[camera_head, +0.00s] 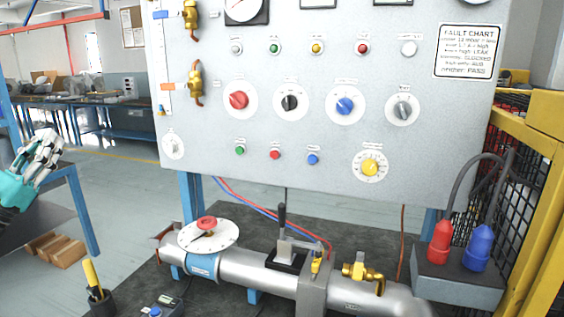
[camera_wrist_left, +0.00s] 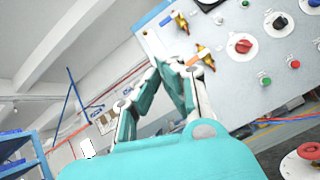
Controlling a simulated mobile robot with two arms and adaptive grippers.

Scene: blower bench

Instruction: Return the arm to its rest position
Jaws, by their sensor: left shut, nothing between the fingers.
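My left gripper (camera_head: 42,156) is at the far left of the head view, teal and white, well apart from the control panel (camera_head: 215,110). Its fingers are closed together with nothing between them. In the left wrist view the gripper (camera_wrist_left: 172,66) fills the middle, its fingertips together and pointing up toward the panel's left side, apart from it as seen in the head view. My right gripper is in neither view.
A pipe (camera_head: 245,268) with a red-knobbed dial valve (camera_head: 207,223), a black lever (camera_head: 282,218) and a brass valve (camera_head: 362,272) runs below the panel. A box with red and blue plugs (camera_head: 458,276) and a yellow frame (camera_head: 530,134) stand right. Wooden blocks (camera_head: 66,250) lie low left.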

